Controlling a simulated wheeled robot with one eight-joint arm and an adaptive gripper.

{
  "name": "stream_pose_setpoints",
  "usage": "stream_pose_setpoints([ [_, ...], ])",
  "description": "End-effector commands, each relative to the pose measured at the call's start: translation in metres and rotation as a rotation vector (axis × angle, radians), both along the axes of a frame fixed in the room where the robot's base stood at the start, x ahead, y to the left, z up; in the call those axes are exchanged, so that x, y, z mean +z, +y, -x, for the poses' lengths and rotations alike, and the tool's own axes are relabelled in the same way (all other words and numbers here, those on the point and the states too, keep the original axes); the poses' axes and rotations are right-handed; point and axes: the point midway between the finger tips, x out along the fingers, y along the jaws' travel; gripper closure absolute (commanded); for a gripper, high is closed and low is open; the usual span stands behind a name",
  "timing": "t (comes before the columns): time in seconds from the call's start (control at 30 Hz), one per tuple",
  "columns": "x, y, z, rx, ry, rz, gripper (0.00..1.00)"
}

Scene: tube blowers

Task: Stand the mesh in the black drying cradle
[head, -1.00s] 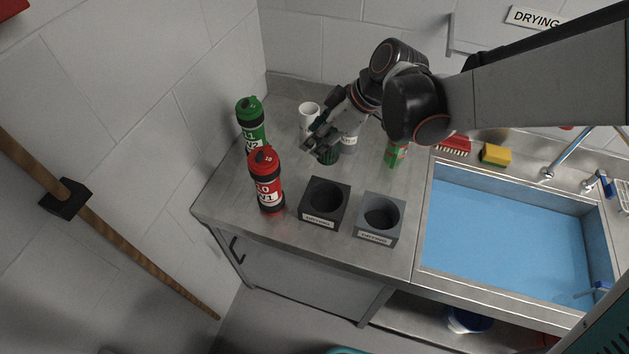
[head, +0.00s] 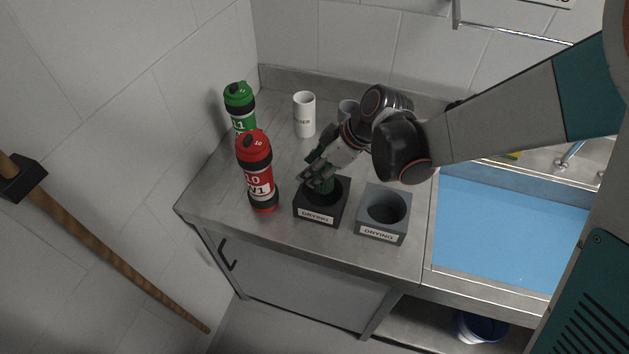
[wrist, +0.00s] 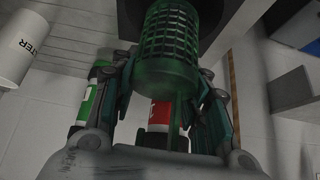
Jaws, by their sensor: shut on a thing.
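The mesh is a green lattice cylinder (wrist: 168,48), held between the fingers of my gripper (wrist: 165,90) in the wrist view. In the head view my gripper (head: 318,178) is over the opening of the black drying cradle (head: 304,207), and a bit of green mesh (head: 327,186) shows at that opening. The black cradle (wrist: 130,14) also shows as a dark shape around the mesh's far end in the wrist view. The fingers hide part of the opening, so I cannot tell how deep the mesh is or whether it touches the cradle.
A grey drying cradle (head: 381,232) stands just right of the black one. A red bottle (head: 257,165) is close on the left, with a green bottle (head: 240,103) behind it. A white cup (head: 304,115) stands at the back. A blue sink basin (head: 500,235) is right.

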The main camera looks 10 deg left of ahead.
Motion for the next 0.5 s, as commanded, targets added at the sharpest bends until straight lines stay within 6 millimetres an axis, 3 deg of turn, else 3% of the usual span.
stream_pose_setpoints([
  [0.23, -0.036, 0.0, 0.0, 0.0, 0.0, 0.0, 0.81],
  [0.5, -0.039, 0.0, 0.0, 0.0, 0.0, 0.0, 0.81],
])
